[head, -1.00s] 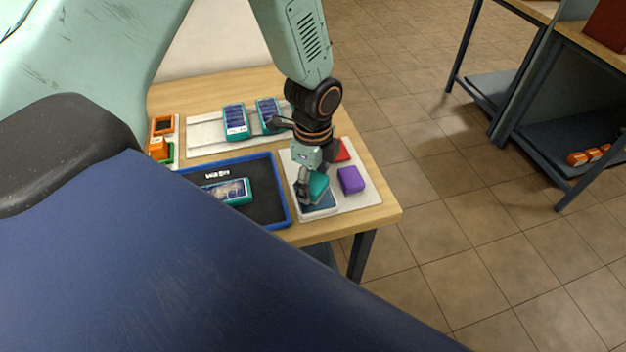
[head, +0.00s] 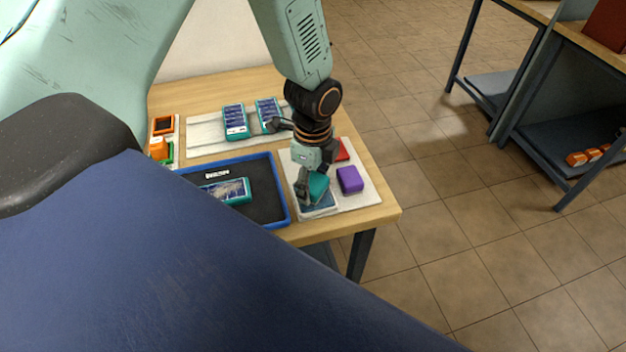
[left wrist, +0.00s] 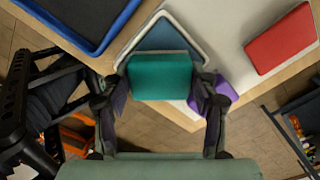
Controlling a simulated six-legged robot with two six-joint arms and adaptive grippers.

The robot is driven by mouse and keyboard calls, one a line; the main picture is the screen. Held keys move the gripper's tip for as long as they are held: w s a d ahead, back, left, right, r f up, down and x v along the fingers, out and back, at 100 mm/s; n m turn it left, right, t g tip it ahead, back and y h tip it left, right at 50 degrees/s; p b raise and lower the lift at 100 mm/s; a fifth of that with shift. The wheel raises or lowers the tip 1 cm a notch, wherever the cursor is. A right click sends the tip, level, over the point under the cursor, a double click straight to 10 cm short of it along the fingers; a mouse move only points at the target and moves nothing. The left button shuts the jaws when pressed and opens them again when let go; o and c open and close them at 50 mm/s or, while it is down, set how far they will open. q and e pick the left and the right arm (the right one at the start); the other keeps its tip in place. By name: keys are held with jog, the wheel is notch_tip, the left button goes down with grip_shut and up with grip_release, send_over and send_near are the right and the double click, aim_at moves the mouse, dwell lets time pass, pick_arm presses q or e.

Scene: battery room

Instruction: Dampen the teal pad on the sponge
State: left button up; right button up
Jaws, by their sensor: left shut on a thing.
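The teal pad (head: 318,187) is held in my left gripper (head: 318,180), which is shut on it. In the left wrist view the teal pad (left wrist: 160,77) sits between the two fingers of the left gripper (left wrist: 160,92). The sponge (head: 319,208) is a blue-grey square in a white-rimmed dish, directly below the pad. In the left wrist view the sponge (left wrist: 163,38) shows beyond the pad, which covers part of it. I cannot tell for sure whether pad and sponge touch. My right gripper is not in view.
A purple pad (head: 350,179) and a red pad (head: 342,151) lie on the same white mat (head: 364,199). A blue-rimmed tray (head: 270,189) holding a teal-edged panel (head: 228,191) is to the left. Two similar panels (head: 235,122) lie behind. The table's front edge is close.

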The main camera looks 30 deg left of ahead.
aim_at(313, 182)
pick_arm(q)
jog(key=shift+f, duration=0.3)
dwell(0.4)
jog(key=shift+s+f, duration=0.1)
dwell(1.5)
jog(key=shift+r+p, duration=0.85)
jog(key=shift+p, duration=0.15)
notch_tip(313, 182, up, 2)
jog(key=shift+r+p, duration=0.25)
jog(key=shift+p, duration=0.9)
notch_tip(313, 182, up, 3)
jog(key=p, duration=0.3)
jog(key=shift+w+f, duration=0.1)
jog(key=shift+w, duration=0.1)
jog(key=shift+s, duration=0.15)
